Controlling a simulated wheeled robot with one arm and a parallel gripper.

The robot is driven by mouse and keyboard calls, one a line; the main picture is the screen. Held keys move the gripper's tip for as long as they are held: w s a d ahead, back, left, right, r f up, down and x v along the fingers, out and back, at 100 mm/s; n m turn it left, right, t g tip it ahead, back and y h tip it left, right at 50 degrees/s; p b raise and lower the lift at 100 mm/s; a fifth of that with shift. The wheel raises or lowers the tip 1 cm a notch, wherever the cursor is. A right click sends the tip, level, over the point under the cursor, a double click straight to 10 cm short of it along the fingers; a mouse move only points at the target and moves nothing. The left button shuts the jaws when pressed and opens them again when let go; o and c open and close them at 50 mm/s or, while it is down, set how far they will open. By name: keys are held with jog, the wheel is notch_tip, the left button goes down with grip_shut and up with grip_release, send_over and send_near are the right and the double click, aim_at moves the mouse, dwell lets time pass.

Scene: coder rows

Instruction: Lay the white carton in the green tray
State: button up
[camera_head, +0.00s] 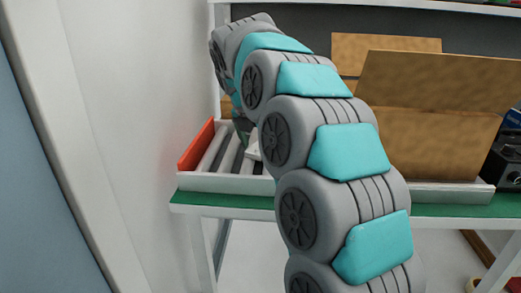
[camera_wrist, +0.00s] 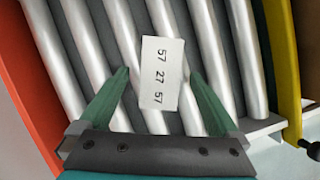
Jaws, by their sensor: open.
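My gripper (camera_wrist: 160,76) is open, with one green finger on each side of the carton. A gap shows between the carton and each finger; I cannot tell how high the fingers are above the rollers. In the head view a small white piece of the carton (camera_head: 253,150) shows beside my arm, which hides most of the gripper. I cannot make out a green tray for certain in either view.
The roller bed (camera_head: 222,150) has an orange end plate (camera_head: 197,145) at left and stands on a green-topped table (camera_head: 450,210). Brown cardboard boxes (camera_head: 436,100) stand to the right, with a black device (camera_head: 505,160) beyond. A yellow strip (camera_wrist: 285,60) edges the rollers.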

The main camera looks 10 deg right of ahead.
jog(key=shift+c, duration=0.4)
jog(key=c, duration=1.5)
jog(key=shift+o, duration=0.2)
jog(key=shift+r, duration=0.1)
jog(key=shift+r, duration=0.1)
jog(key=shift+r, duration=1.65)
jog(key=s+r+b, duration=0.1)
jog(key=s, duration=1.5)
jog(key=shift+r+b, duration=0.3)
